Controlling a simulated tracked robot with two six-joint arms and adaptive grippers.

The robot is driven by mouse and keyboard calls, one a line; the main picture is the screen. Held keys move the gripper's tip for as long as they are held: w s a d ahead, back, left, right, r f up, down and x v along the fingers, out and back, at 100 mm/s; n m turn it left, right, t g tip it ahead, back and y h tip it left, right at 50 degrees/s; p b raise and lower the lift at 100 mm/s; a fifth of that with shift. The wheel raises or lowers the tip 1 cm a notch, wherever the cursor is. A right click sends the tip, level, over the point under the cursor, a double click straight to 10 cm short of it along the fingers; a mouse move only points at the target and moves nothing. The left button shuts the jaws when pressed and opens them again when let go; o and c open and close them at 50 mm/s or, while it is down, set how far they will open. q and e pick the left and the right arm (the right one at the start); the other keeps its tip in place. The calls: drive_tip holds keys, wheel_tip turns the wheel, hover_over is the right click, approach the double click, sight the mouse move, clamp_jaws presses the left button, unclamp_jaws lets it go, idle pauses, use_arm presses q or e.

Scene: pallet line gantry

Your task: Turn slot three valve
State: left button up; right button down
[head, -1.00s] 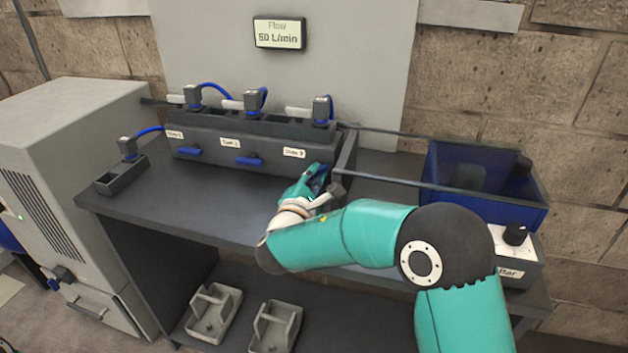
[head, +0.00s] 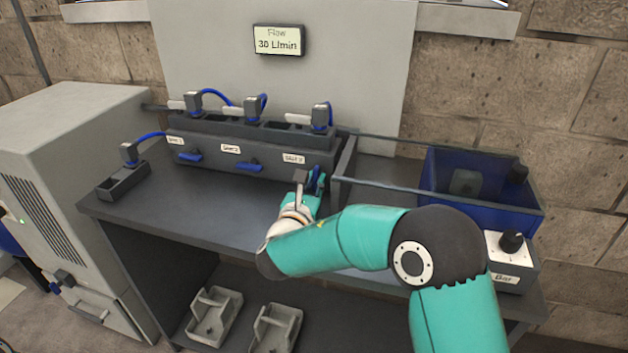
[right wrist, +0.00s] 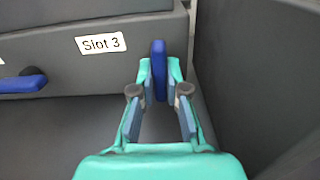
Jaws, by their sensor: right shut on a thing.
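The slot three valve is a blue lever (right wrist: 159,70) below and right of the "Slot 3" label (right wrist: 101,43) in the right wrist view. It stands upright there, between the fingertips of my right gripper (right wrist: 160,78), which is shut on it. In the head view the lever (head: 314,178) shows at the right end of the grey slot block (head: 215,158), partly hidden by my right gripper (head: 309,184). The other two blue levers, under slot 1 (head: 189,157) and slot 2 (head: 249,167), lie level. My left gripper is not in view.
A blue tank (head: 480,208) and a box with a black knob (head: 511,243) stand at the bench's right. A grey divider (head: 344,170) stands close right of the valve. A small grey holder (head: 122,184) sits at the left. The bench's front left is clear.

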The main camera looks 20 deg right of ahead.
drive_tip(key=shift+f+n, duration=0.25)
drive_tip(key=shift+n, duration=0.15)
drive_tip(key=c, duration=1.2)
unclamp_jaws()
drive_tip(key=shift+a, duration=0.1)
drive_tip(key=shift+c, duration=0.2)
drive_tip(key=shift+o, duration=0.3)
drive_tip(key=shift+r, duration=0.15)
drive_tip(key=v, duration=1.2)
